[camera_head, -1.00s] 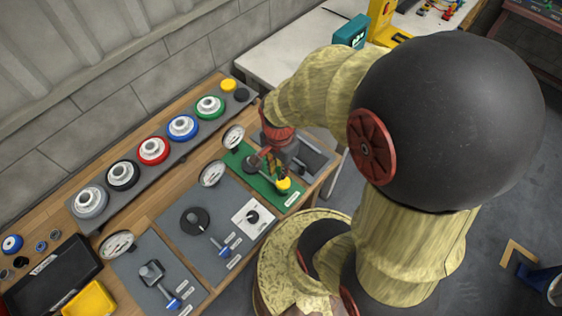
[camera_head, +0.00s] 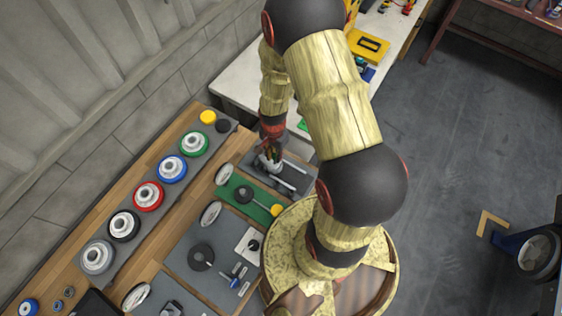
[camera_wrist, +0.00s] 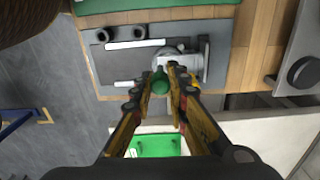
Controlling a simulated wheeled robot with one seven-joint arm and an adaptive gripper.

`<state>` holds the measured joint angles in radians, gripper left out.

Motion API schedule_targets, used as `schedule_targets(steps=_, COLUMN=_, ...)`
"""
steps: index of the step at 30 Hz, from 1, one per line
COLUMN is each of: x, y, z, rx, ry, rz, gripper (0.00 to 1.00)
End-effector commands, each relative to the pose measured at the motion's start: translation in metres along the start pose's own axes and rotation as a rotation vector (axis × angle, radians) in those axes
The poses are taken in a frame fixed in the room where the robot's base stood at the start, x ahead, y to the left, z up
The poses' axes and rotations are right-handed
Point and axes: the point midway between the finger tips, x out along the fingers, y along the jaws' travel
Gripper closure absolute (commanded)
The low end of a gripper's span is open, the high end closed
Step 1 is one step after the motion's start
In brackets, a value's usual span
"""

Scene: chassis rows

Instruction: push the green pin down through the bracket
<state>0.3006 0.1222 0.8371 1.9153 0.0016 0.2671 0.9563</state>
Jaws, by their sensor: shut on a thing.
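My gripper (camera_wrist: 163,74) is shut on the green pin (camera_wrist: 160,83), whose round end shows between the fingertips in the wrist view. The grey bracket (camera_wrist: 192,63) stands on a dark grey panel (camera_wrist: 107,65), close beside the fingertips. I cannot tell whether the pin is in the bracket's hole or only above it. In the head view my gripper (camera_head: 268,155) is over the same panel (camera_head: 298,164); the arm and fingers hide most of the bracket and the pin there.
Beside the panel is a green panel (camera_head: 237,189) with a yellow knob (camera_head: 276,210). A white table (camera_head: 241,88) stands behind; a green plate (camera_wrist: 155,146) shows there in the wrist view. Several coloured wheels line the bench's wall side.

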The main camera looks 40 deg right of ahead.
Motion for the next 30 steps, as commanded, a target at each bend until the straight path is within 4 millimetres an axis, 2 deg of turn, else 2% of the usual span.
schedule_targets(steps=3, x=-0.001, y=-0.014, z=-0.010, rx=-0.016, ry=0.001, rz=-0.001, gripper=1.00)
schedule_targets(steps=6, x=0.000, y=-0.018, z=-0.013, rx=-0.030, ry=0.000, rz=0.001, gripper=1.00)
schedule_targets(steps=11, x=0.005, y=-0.019, z=-0.013, rx=-0.037, ry=0.000, rz=0.000, gripper=1.00)
schedule_targets(steps=22, x=0.033, y=-0.019, z=-0.014, rx=-0.037, ry=0.001, rz=-0.001, gripper=1.00)
schedule_targets(steps=30, x=0.036, y=-0.019, z=-0.014, rx=-0.037, ry=0.001, rz=-0.001, gripper=1.00)
